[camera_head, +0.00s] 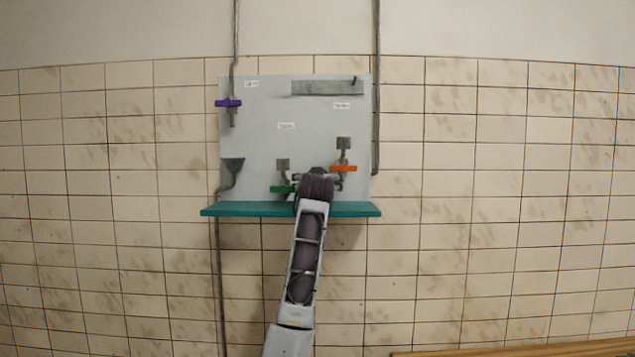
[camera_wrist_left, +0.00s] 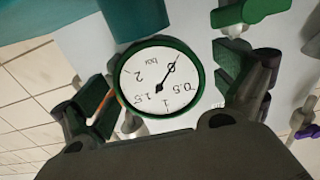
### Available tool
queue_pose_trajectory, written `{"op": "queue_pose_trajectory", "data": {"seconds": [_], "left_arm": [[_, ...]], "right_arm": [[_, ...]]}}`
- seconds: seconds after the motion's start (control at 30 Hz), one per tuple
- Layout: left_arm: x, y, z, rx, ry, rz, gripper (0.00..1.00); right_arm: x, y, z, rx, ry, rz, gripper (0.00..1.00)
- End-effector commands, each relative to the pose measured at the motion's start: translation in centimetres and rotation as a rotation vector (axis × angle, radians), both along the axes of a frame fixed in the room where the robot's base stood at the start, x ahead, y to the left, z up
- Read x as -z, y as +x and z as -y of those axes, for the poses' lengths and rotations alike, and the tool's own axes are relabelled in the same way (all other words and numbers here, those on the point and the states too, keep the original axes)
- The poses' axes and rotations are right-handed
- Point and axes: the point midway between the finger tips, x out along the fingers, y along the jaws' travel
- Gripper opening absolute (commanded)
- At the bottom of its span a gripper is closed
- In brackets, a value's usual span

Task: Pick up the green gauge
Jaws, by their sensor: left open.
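The green gauge (camera_wrist_left: 160,80) fills the middle of the left wrist view, with a green rim and a white dial marked "bar", seen upside down. My left gripper (camera_wrist_left: 166,88) is open, with one green-padded finger on each side of the gauge. The right-hand pad looks close to the rim; I cannot tell whether either pad touches it. In the head view my left gripper (camera_head: 318,181) is in front of the panel just above the shelf, and it hides the gauge.
A grey panel (camera_head: 260,145) on the tiled wall has a teal shelf (camera_head: 235,209) along its bottom. A green valve handle (camera_head: 283,189) is left of the gripper, an orange handle (camera_head: 344,169) right. A purple handle (camera_head: 228,103) and a funnel (camera_head: 232,170) are farther left.

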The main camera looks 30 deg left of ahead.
Motion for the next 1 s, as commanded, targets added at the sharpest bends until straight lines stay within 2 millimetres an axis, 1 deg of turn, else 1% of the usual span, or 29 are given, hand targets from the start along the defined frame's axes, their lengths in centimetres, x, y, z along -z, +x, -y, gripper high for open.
{"op": "queue_pose_trajectory", "data": {"seconds": [0.47,0.57,0.9,1.0], "left_arm": [[0.07,0.11,-0.05,0.0,-0.001,-0.001,0.97],[0.08,0.1,-0.05,0.0,-0.001,-0.001,0.87],[0.08,0.1,-0.04,0.001,-0.001,-0.001,0.43],[0.01,0.07,-0.03,0.001,0.0,0.001,0.43]], "right_arm": [[0.02,-0.03,-0.03,0.0,0.0,0.0,0.4],[0.02,-0.04,-0.04,0.0,0.0,0.0,0.4],[0.02,-0.05,-0.04,0.0,0.001,0.0,0.4],[0.03,-0.06,-0.04,0.0,0.001,-0.001,0.4]]}}
